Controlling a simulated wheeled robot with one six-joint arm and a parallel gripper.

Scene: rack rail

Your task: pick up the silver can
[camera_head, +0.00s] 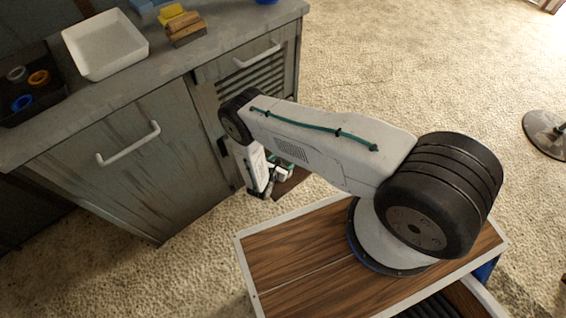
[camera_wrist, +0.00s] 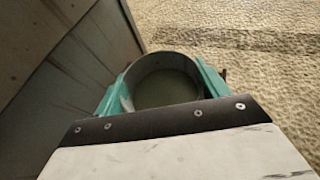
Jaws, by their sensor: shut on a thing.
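The silver can (camera_wrist: 166,90) shows in the wrist view as a round grey rim with a dull grey-green top, seen from above. My gripper (camera_wrist: 163,84) has its teal fingers on the can's left and right sides, shut on it. In the head view my gripper (camera_head: 277,168) hangs low beside the grey cabinet, partly behind my arm. I cannot make out the can clearly there. The can's lower part is hidden in the wrist view, so I cannot tell whether it touches anything below.
The grey cabinet (camera_head: 130,165) with handles stands close on the left. On its top are a white tray (camera_head: 105,45), a dark tray with several rings (camera_head: 38,78), and yellow and brown blocks (camera_head: 183,25). The carpet (camera_head: 400,70) on the right is open, with a round stand base (camera_head: 545,133).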

